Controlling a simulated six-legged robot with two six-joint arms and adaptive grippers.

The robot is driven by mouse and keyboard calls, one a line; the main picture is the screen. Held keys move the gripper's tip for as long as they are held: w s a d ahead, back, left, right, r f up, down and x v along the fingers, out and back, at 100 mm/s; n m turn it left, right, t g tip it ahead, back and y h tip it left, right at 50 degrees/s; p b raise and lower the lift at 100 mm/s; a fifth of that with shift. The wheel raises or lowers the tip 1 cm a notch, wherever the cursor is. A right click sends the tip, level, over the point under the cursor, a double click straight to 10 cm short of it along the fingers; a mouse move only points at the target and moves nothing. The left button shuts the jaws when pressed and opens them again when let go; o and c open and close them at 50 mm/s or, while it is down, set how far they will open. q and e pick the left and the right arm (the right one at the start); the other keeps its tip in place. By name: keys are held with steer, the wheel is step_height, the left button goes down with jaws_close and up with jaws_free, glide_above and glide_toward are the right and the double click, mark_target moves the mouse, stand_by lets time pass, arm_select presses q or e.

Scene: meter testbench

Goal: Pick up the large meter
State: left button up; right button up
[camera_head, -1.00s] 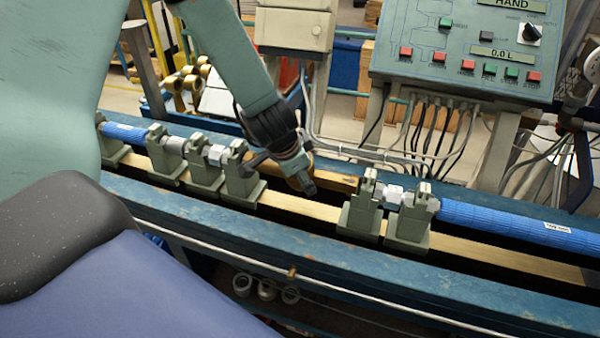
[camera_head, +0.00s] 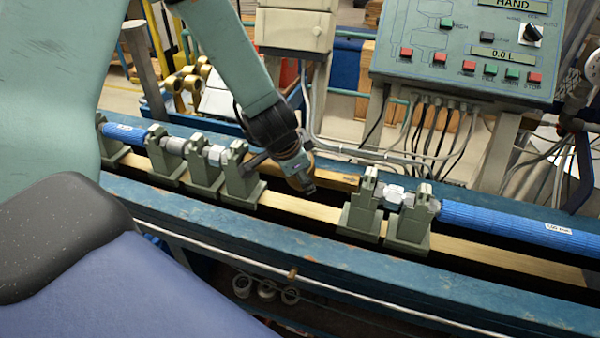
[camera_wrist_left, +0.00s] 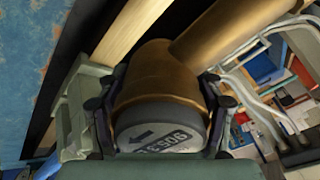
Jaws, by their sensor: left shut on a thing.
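The large meter (camera_wrist_left: 158,72) fills the middle of the left wrist view. It has a brass body, a thick brass pipe end running to the upper right, and a round grey cap with an arrow and printed characters. My left gripper (camera_wrist_left: 163,102) has one finger on each side of the meter, shut on it close to the cap. In the head view my left gripper (camera_head: 300,178) is low over the bench rail, between the green-grey clamp stands. My right gripper is not in view.
Clamp stands (camera_head: 243,178) flank the gripper on the left, and another pair (camera_head: 408,225) on the right. Blue pipes (camera_head: 515,226) run along the bench. A control panel (camera_head: 470,50) reading 0.0 L stands behind, with cables (camera_head: 430,130) hanging below it.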

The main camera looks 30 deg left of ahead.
arm_select(q)
steer(key=shift+r, duration=0.1)
step_height(320, 180, up, 10)
steer(key=p, duration=0.8)
steer(key=shift+w+f, duration=0.1)
steer(key=shift+f, duration=0.15)
steer(key=shift+r, duration=0.2)
steer(key=shift+s, duration=0.2)
